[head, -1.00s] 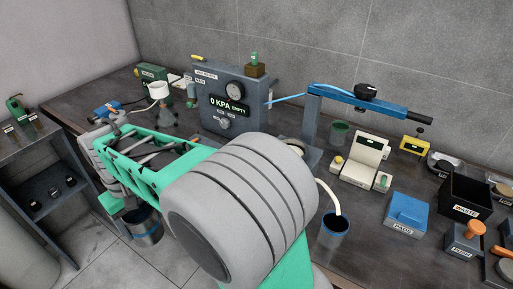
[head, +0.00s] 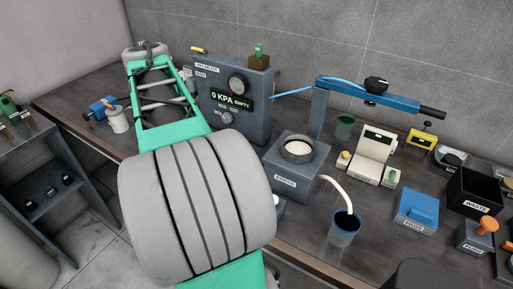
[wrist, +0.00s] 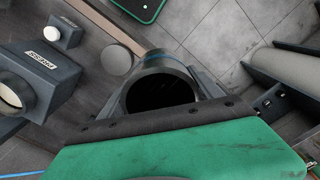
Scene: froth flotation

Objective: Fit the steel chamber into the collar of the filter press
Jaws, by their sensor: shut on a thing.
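The steel chamber (wrist: 160,65) is a dark open cylinder with a blue band, seen in the wrist view with its open mouth towards the camera. My gripper (wrist: 162,85) is shut on it, one finger on each side. The chamber hangs beyond the bench edge, over the floor. In the head view my arm hides both gripper and chamber. The filter press (head: 292,172) is a grey block with a round metal collar (head: 298,149) on top, and a pale disc shows inside the collar. The press (wrist: 38,78) is left of the chamber in the wrist view, apart from it.
A blue-rimmed cup (head: 344,230) with a pale hose stands right of the press. A blue lever arm (head: 370,94) reaches out behind the press. The gauge box (head: 232,100) stands at the back. In the wrist view, a small grey disc (wrist: 115,60) lies near the bench edge.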

